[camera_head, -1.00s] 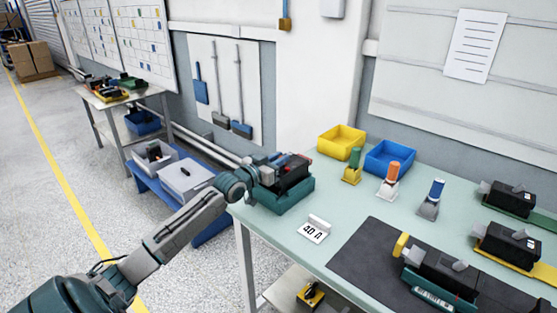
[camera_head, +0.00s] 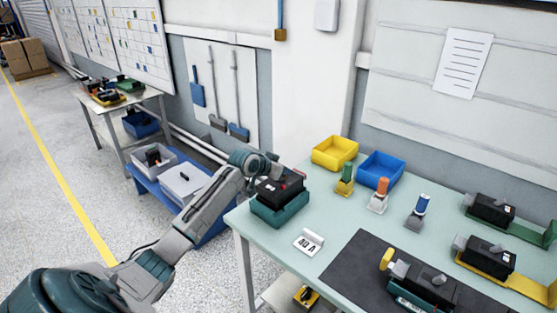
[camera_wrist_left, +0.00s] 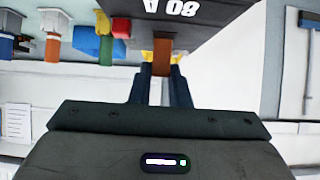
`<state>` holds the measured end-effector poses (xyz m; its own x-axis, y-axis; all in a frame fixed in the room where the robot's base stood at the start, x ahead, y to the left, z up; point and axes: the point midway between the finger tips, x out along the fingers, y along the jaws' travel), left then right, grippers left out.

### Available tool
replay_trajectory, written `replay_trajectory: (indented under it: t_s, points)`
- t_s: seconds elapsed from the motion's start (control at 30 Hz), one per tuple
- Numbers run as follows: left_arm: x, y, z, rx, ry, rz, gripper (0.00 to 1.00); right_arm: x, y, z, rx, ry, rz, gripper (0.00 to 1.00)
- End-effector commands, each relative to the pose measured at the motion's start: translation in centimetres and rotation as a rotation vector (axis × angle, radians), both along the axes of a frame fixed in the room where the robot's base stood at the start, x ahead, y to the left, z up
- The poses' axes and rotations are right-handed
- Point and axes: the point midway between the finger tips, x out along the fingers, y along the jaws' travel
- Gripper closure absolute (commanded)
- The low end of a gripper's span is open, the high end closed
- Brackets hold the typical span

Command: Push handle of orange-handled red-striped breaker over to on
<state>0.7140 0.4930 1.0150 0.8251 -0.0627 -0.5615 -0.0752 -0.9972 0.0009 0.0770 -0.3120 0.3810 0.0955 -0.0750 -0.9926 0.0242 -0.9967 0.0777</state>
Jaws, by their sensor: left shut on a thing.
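A black breaker (camera_head: 281,190) sits on a teal base (camera_head: 283,208) at the table's left end. A small red mark shows on its top in the head view. In the wrist view, which is upside down, its dark body (camera_wrist_left: 200,18) bears the label "80 A". A brown-orange handle (camera_wrist_left: 162,55) sticks out from it between my yellow-tipped left fingers (camera_wrist_left: 161,75). The handle is hidden in the head view; whether the stripe is red I cannot tell. My right gripper is not in view.
A 40 A card (camera_head: 309,242) lies in front on the table. Green-, orange- and blue-handled pieces (camera_head: 378,196) stand further right, before yellow (camera_head: 334,152) and blue bins (camera_head: 381,168). A dark mat (camera_head: 352,262) carries another breaker (camera_head: 425,282). Two more breakers stand at right.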

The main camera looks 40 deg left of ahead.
Motion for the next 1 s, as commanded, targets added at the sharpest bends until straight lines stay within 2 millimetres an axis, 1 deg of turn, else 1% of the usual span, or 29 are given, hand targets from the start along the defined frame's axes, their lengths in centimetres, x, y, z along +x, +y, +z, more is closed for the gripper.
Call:
replay_trajectory:
  t_s: [0.03, 0.2, 0.3, 0.6, 1.0]
  points:
    - [0.4, -0.1, 1.1, -0.001, 0.044, 0.001, 1.00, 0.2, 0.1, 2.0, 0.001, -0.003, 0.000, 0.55]
    - [1.3, -0.2, 0.9, 0.011, 0.189, 0.000, 1.00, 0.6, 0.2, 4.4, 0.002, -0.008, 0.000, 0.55]
    - [1.8, -0.2, 0.6, 0.017, 0.262, -0.001, 1.00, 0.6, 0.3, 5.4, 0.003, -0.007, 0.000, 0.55]
    - [2.6, -0.3, -0.1, 0.030, 0.415, -0.001, 1.00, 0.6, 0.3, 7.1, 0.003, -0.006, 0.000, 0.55]
    - [2.8, -0.2, -0.5, 0.036, 0.469, 0.000, 1.00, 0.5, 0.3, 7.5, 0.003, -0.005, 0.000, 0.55]
